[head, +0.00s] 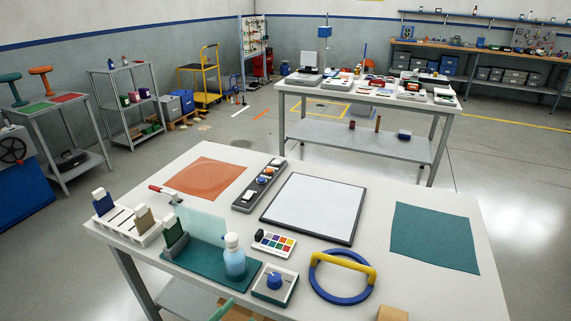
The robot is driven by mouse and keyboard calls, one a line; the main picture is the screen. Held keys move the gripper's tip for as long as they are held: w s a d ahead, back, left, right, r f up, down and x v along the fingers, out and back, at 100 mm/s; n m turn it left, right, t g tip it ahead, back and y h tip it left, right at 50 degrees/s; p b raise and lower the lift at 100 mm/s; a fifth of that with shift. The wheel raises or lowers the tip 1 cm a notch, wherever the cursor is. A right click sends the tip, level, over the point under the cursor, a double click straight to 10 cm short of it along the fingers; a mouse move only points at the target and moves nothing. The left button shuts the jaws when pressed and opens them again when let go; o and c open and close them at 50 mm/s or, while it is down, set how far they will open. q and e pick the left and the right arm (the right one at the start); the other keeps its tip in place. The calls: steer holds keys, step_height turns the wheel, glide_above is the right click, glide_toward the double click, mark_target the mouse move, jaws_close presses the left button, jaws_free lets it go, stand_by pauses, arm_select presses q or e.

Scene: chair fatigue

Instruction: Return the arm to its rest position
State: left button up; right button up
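Neither of my arms shows in the head view, and neither gripper is in view. I cannot see the position of the arm or what either gripper holds. The near workbench (300,176) fills the lower middle of the view. Its top carries separate items, and no gripper is over or touching any of them.
On the bench lie an orange mat (205,178), a framed white board (315,207), a teal mat (434,238), a blue ring with a yellow handle (343,260), a bottle (235,262) and a blue-knob box (274,285). Another loaded table (365,96) stands behind.

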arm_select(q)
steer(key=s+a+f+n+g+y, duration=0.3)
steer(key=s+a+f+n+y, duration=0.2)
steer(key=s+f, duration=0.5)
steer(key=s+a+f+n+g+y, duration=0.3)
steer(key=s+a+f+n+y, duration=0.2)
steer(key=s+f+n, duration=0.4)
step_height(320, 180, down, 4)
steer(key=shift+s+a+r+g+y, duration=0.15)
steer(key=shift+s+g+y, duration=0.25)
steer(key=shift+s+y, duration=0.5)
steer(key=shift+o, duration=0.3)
